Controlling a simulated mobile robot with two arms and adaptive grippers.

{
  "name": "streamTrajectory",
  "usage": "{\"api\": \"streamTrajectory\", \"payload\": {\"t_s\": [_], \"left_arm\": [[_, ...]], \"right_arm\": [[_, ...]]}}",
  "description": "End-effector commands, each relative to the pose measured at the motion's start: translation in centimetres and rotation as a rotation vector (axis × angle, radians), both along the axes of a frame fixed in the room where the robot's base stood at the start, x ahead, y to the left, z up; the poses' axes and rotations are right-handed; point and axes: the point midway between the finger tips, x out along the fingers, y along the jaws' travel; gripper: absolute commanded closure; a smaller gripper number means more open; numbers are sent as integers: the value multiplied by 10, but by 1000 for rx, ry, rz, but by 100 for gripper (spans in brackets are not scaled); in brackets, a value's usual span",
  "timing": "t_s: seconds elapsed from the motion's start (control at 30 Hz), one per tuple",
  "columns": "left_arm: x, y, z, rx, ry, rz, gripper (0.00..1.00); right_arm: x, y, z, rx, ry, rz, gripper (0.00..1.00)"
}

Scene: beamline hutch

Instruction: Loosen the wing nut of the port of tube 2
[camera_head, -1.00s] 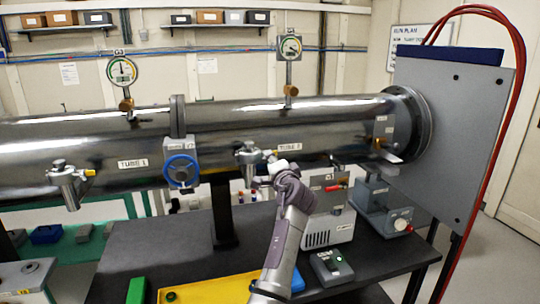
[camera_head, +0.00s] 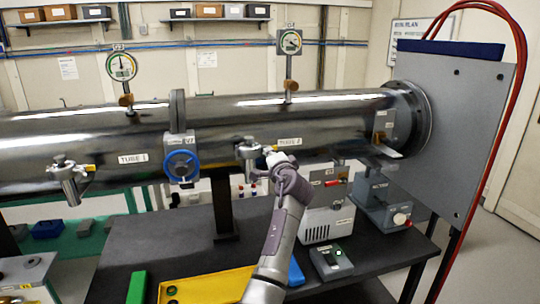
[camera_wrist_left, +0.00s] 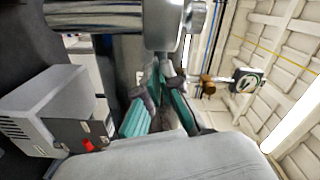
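Tube 2, labelled TUBE 2 (camera_head: 289,142), is the right part of the long steel pipe. Its port (camera_head: 248,155) is a short metal fitting on the pipe's front side, with a small yellow wing nut (camera_head: 268,150) at its right. My left gripper (camera_head: 276,158) reaches up from below, its tips just right of and very close to the nut. In the left wrist view its fingers with teal pads (camera_wrist_left: 162,88) point at the metal port (camera_wrist_left: 165,25). The nut cannot be made out there, and contact or finger closure is unclear. My right gripper is out of view.
Tube 1's port (camera_head: 68,178) and the blue handwheel valve (camera_head: 181,166) lie to the left. Below are a grey pump box (camera_head: 325,215), a small black-grey control box (camera_head: 331,262), a yellow tray (camera_head: 205,288) and a green block (camera_head: 137,287) on the dark table.

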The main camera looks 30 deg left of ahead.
Motion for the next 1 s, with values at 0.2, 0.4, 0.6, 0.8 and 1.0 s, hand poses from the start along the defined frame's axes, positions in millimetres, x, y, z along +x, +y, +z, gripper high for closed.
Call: {"api": "streamTrajectory", "payload": {"t_s": [0.2, 0.4, 0.6, 0.8, 1.0], "left_arm": [[0, 0, -4, -37, -42, 1, 100], [0, 0, -7, -120, -140, 0, 100], [0, 0, -8, -238, -277, 0, 100], [0, 0, -7, -361, -421, 0, 100], [0, 0, -6, -485, -564, 0, 100]], "right_arm": [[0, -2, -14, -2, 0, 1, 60], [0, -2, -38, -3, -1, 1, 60], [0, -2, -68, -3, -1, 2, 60], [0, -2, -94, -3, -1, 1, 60], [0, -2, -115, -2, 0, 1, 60]]}}
